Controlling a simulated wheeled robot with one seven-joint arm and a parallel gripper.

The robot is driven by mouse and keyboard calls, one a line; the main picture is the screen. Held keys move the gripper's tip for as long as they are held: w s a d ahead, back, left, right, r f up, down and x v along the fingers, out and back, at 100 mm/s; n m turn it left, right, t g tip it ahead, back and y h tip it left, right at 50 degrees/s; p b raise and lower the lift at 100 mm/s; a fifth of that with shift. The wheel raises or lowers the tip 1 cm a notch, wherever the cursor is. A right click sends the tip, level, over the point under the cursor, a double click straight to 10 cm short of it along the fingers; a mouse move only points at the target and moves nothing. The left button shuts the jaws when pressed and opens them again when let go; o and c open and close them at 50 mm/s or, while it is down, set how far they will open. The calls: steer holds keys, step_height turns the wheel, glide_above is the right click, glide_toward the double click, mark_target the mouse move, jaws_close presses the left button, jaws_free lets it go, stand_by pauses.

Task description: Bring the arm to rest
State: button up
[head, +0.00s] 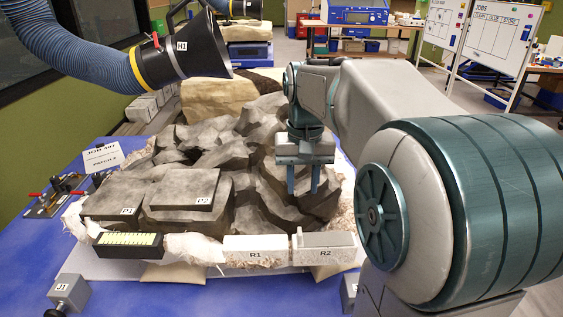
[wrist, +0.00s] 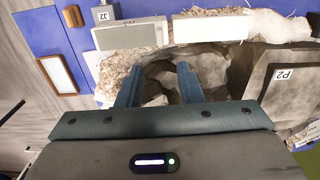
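My gripper (head: 303,178) hangs fingers-down over the right part of the grey fossil rock (head: 223,143) in the head view. In the wrist view my gripper (wrist: 158,88) shows two blue fingers, apart, with nothing between them but rock behind. My arm reaches in from the right, bent at the elbow. It hides part of the rock's right side and the table there. The gap between the fingertips and the rock is hard to judge.
A black extraction hood labelled H1 (head: 197,48) on a blue hose hangs at upper left. Blocks P1 (head: 113,203), P2 (head: 186,189), R1 (head: 255,250) and R2 (head: 326,248) lie around the rock's front.

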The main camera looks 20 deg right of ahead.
steer(key=s+a+f+n+t, duration=0.1)
steer(key=s+a+f, duration=0.2)
steer(key=s, duration=0.4)
steer(key=s+a+f+n+t, duration=0.2)
steer(key=s+a+f, duration=0.1)
steer(key=s+f, duration=0.3)
steer(key=shift+s, duration=0.6)
steer(key=shift+d, duration=0.1)
